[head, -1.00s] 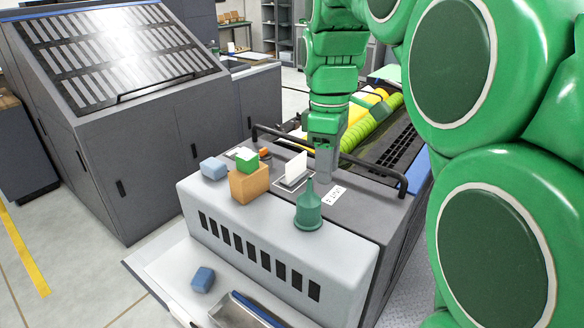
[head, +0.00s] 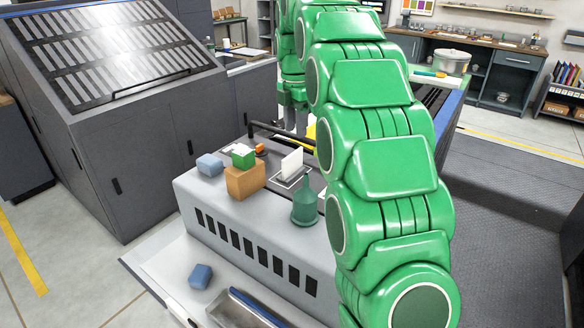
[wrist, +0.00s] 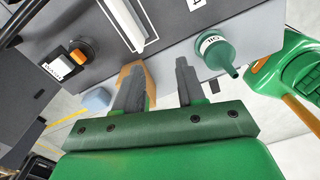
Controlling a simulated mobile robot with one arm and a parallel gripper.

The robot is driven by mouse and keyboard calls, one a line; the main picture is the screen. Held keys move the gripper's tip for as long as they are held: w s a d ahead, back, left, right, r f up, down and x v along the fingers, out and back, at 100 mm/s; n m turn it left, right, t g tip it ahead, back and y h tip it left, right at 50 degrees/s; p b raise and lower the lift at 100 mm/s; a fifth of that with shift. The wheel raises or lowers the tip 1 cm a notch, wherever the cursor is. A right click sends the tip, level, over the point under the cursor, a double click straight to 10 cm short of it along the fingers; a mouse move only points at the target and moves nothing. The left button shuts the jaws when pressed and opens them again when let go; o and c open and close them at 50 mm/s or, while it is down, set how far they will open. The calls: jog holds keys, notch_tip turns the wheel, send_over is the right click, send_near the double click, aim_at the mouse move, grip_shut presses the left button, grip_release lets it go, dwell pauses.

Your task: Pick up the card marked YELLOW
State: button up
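In the wrist view my gripper (wrist: 158,66) is open, its two grey fingers apart with nothing between them. It is above the grey unit. A small white label card (wrist: 58,67) lies by an orange knob (wrist: 79,56); its dark lettering is inverted and too small to read surely. Another white label (wrist: 196,3) is cut off by the top edge.
On the unit's front stand an orange box (head: 245,182) with a green block (head: 243,158) on it, a blue block (head: 210,165) and a green funnel (head: 305,204). A black rail (head: 285,132) runs behind. Another blue block (head: 201,276) lies on the lower ledge.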

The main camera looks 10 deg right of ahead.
aim_at(293, 154)
jog(key=shift+w+a+f+n, duration=0.1)
jog(key=shift+w+f+n, duration=0.4)
jog(key=shift+w, duration=0.4)
jog(key=shift+w+a+f+n, duration=0.1)
jog(key=shift+w+f+n, duration=0.25)
jog(key=shift+w+n, duration=0.45)
jog(key=shift+w+f+n, duration=0.4)
jog(key=shift+w+f, duration=0.05)
jog(key=shift+w, duration=0.6)
jog(key=shift+f, duration=3.8)
jog(key=shift+w+d+f, duration=0.1)
jog(key=shift+d+f, duration=0.1)
jog(key=shift+f, duration=1.15)
jog(key=shift+w+d+f, duration=0.1)
jog(key=shift+d+f, duration=0.05)
jog(key=shift+f, duration=1.15)
grip_shut()
